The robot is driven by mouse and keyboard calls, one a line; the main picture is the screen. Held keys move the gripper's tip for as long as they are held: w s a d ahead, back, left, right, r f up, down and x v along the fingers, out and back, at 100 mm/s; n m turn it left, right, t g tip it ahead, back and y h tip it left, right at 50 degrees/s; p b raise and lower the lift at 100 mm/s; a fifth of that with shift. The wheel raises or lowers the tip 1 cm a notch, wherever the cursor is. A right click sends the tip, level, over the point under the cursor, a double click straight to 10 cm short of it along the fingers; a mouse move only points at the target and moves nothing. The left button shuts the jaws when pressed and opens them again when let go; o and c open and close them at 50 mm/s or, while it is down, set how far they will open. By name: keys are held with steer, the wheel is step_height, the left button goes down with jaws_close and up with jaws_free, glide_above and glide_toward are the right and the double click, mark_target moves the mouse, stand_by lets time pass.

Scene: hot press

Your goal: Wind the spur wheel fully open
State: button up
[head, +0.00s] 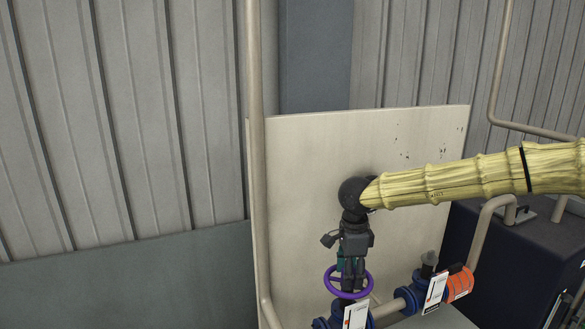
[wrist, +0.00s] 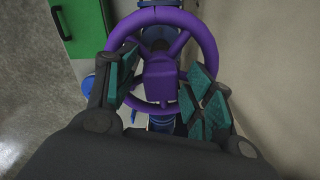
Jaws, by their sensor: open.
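The spur wheel is a purple handwheel (head: 348,282) low in the middle right of the head view, on a blue valve (head: 326,323). My gripper (head: 350,288) points down at it from above, at the end of my yellow-sleeved arm. In the wrist view the wheel (wrist: 161,12) fills the upper middle, with its purple hub in the centre. My gripper (wrist: 160,92) is open there, with one teal-padded finger on the left and one on the right of the hub. The fingers overlap the lower rim in the picture; I cannot tell whether they touch it.
An upright beige panel (head: 310,200) stands close behind the wheel, and a vertical pipe (head: 257,150) rises to its left. A second blue valve (head: 412,297) with a white tag and an orange part (head: 460,283) sits to the right. A green box (wrist: 80,30) shows in the wrist view.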

steer(key=m, duration=0.4)
steer(key=shift+m, duration=2.8)
